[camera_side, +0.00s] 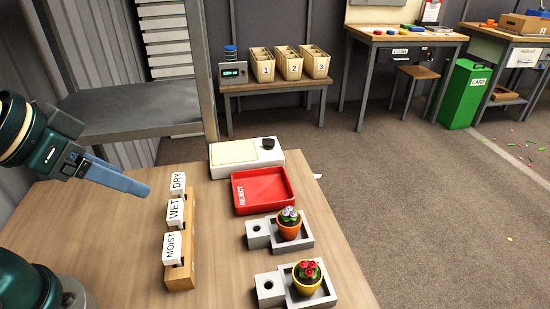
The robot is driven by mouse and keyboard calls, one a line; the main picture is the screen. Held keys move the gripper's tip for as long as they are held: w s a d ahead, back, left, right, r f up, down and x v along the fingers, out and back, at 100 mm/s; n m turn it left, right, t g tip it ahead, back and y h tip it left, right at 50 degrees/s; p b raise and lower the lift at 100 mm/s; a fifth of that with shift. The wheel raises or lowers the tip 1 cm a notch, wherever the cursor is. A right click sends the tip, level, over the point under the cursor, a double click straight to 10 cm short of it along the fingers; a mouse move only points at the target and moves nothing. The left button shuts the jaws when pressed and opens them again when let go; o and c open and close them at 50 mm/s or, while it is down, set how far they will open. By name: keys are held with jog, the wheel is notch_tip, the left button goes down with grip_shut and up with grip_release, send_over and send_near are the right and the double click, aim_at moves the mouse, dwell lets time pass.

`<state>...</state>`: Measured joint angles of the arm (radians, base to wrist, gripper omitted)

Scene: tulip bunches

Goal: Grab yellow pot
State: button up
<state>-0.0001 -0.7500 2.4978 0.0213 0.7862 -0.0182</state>
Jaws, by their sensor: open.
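The yellow pot (307,286) holds a plant with red flowers and green leaves. It stands upright in a grey square holder (328,298) at the front right of the table. An orange pot (289,231) with pale purple flowers stands in a similar holder just behind it. My gripper (146,189) is at the left, raised over the table and pointing right, well apart from both pots. It is seen from the side, so the gap between its fingers is hidden. It holds nothing that I can see.
A wooden block (181,273) with cards reading DRY, WET and MOIST stands between my gripper and the pots. A red REJECT tray (283,177) and a white device (273,160) lie farther back. Bare tabletop (225,262) lies between the block and the holders.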

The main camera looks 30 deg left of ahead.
jog(key=w+d+r+m+t+h, duration=0.1)
jog(key=w+d+r+m+t, duration=0.2)
jog(key=w, duration=0.4)
jog(key=w+d+r+m+t+h, duration=0.1)
jog(key=w+r+t, duration=0.3)
jog(key=w, duration=0.3)
jog(key=m+g+h, duration=0.6)
jog(key=m+h, duration=0.1)
jog(key=h, duration=0.3)
send_over(317, 268)
jog(key=a, duration=0.1)
notch_tip(317, 268, down, 14)
jog(key=shift+s+a+r, duration=0.1)
jog(key=shift+s+r, duration=0.05)
jog(key=shift+f, duration=3.25)
jog(key=shift+d+f, duration=0.3)
jog(key=shift+x, duration=1.25)
jog(key=shift+r, duration=0.1)
